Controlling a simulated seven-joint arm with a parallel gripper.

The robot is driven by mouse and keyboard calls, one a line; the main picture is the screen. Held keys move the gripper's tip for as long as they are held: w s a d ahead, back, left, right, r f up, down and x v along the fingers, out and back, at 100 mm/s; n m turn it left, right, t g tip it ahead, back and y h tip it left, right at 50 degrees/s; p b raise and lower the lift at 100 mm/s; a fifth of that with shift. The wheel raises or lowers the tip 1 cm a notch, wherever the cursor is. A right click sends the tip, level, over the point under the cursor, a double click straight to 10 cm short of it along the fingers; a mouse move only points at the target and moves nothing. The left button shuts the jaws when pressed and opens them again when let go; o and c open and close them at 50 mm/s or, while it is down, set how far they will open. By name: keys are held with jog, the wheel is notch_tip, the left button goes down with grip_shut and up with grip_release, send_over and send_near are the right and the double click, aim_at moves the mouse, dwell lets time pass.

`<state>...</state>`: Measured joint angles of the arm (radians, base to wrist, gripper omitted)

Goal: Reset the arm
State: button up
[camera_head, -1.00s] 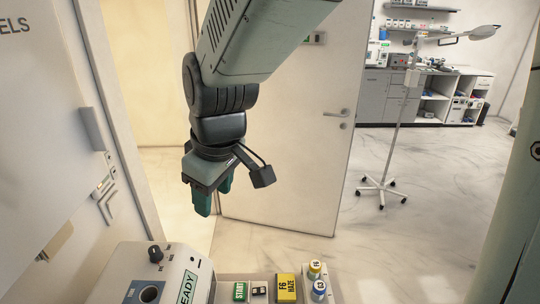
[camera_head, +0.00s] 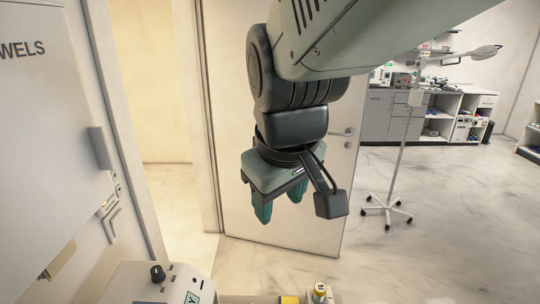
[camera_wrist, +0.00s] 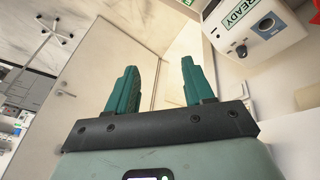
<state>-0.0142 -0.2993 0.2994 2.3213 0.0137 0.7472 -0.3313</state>
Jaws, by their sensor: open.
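My gripper (camera_head: 280,207) hangs in the middle of the head view, fingers pointing down, in front of the white door (camera_head: 235,130). Its two green fingers also show in the wrist view (camera_wrist: 160,88), apart, with nothing between them. The gripper is open and empty. It is clear of the door and of the things at the bottom edge.
A white device with a black knob (camera_head: 158,273) stands at the lower left; the wrist view shows its READY label (camera_wrist: 237,14). A yellow-capped vial (camera_head: 319,290) is at the bottom edge. A wheeled lamp stand (camera_head: 388,210) is at the right, with open floor around it.

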jog(key=shift+d, duration=0.1)
jog(key=s+d+r+m+t, duration=0.1)
jog(key=s+d+r+m, duration=0.2)
jog(key=s+d+m, duration=0.4)
jog(key=shift+s+d+r, duration=0.3)
jog(key=shift+s+d, duration=0.85)
jog(key=shift+s, duration=0.05)
jog(key=o, duration=0.4)
jog(key=shift+w, duration=0.25)
jog(key=o, duration=0.5)
jog(key=w, duration=0.1)
jog(key=w+f+g, duration=0.1)
jog(key=w, duration=0.1)
jog(key=w+g, duration=0.1)
jog(key=w, duration=0.1)
jog(key=shift+d+f, duration=0.25)
jog(key=shift+f, duration=0.1)
jog(key=w+d+f+g, duration=0.1)
jog(key=w+f+g, duration=0.2)
jog(key=w+f, duration=0.35)
notch_tip(320, 180, down, 9)
jog(key=shift+w, duration=0.3)
